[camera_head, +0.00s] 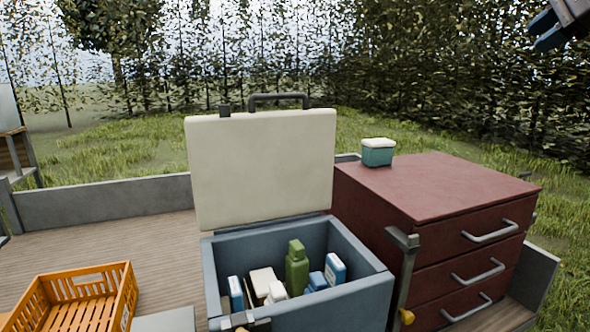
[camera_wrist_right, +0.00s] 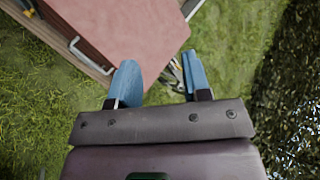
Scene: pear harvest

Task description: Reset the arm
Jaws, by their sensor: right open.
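My right gripper (camera_head: 545,35) shows at the top right corner of the head view, raised well above and to the right of the red drawer cabinet (camera_head: 440,190). In the right wrist view its two blue fingers (camera_wrist_right: 160,82) are apart with nothing between them. Below them lie grass and the cabinet's red top (camera_wrist_right: 125,28). My left gripper is in neither view.
An open grey-blue cooler box (camera_head: 375,283) with its pale lid (camera_head: 262,165) upright holds bottles and cartons. A small teal box (camera_head: 377,152) stands on the cabinet. An orange crate (camera_head: 128,295) sits at the lower left. Hedges (camera_head: 440,75) stand behind.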

